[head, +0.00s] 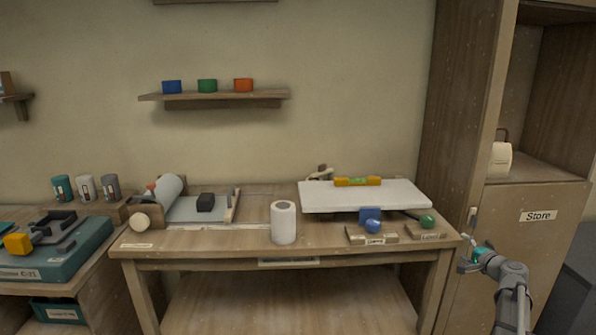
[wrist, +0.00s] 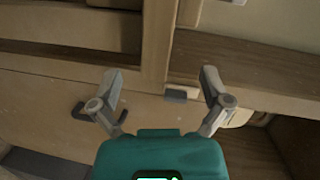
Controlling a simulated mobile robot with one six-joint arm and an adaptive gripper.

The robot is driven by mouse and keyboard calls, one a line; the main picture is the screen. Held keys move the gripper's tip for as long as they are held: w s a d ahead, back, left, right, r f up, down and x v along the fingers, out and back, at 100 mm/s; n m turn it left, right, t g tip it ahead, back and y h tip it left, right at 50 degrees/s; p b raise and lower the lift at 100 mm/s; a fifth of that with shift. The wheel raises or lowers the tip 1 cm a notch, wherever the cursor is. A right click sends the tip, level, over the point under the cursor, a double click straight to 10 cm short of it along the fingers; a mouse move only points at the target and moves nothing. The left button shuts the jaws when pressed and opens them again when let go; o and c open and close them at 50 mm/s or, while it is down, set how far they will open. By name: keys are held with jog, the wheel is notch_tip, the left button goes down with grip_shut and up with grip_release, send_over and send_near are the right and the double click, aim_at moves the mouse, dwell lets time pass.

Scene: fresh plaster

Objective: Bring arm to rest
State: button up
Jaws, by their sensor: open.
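My gripper (head: 468,257) is in front of the wooden cabinet, just right of the workbench's right end in the head view. In the wrist view my gripper (wrist: 160,78) has its two fingers spread wide apart, with nothing held between them. Behind the fingers are wooden cabinet panels and a small grey block-like part (wrist: 176,96). My arm comes in from the lower right of the head view.
The workbench (head: 245,241) carries a white roll (head: 283,223), a white board (head: 365,196) with a yellow level (head: 357,182), and blue and green knobs. The cabinet door labelled Store (head: 538,216) is at right. A dark handle (wrist: 85,110) shows in the wrist view.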

jog(key=s+a+f+n+g+y, duration=0.1)
jog(key=s+a+f+n+g, duration=0.15)
jog(key=a, duration=0.65)
jog(key=s+a+f+n+g+y, duration=0.1)
jog(key=s+a+f+n+g, duration=0.2)
jog(key=a, duration=0.7)
jog(key=s+a+f+n+g+y, duration=0.1)
jog(key=a+f+n+g, duration=0.3)
jog(key=a, duration=0.5)
jog(key=s+a+f+n+g+h, duration=0.2)
jog(key=s+a+f+g+h, duration=0.1)
jog(key=s+a, duration=0.4)
jog(key=s+a+f+n+g+h, duration=0.35)
jog(key=s+a, duration=0.25)
jog(key=s, duration=0.4)
notch_tip(320, 180, up, 23)
jog(key=p, duration=2.3)
jog(key=shift+w+d+m+y, duration=0.25)
jog(key=shift+w+m+y, duration=0.05)
jog(key=shift+y, duration=0.05)
